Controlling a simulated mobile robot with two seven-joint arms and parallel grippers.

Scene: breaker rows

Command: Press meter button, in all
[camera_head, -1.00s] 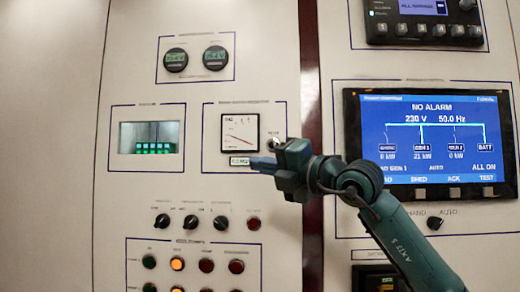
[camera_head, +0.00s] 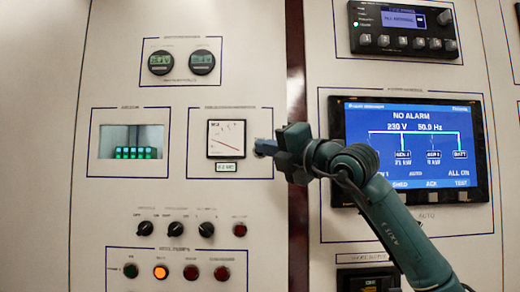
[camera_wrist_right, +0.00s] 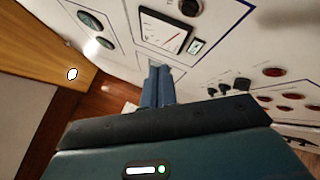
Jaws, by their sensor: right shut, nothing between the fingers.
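The square white meter (camera_head: 226,139) has a red needle and a small display below it. It also shows in the right wrist view (camera_wrist_right: 163,33). A dark round button (camera_wrist_right: 190,7) sits beside the meter in the wrist view. My left gripper is out of view.
Below the meter are several black selector knobs (camera_head: 176,228) and coloured lamps (camera_head: 161,272). A blue screen (camera_head: 412,150) stands right, partly behind my right arm. Two round gauges (camera_head: 181,63) are above, and a green-lit window (camera_head: 133,142) is left.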

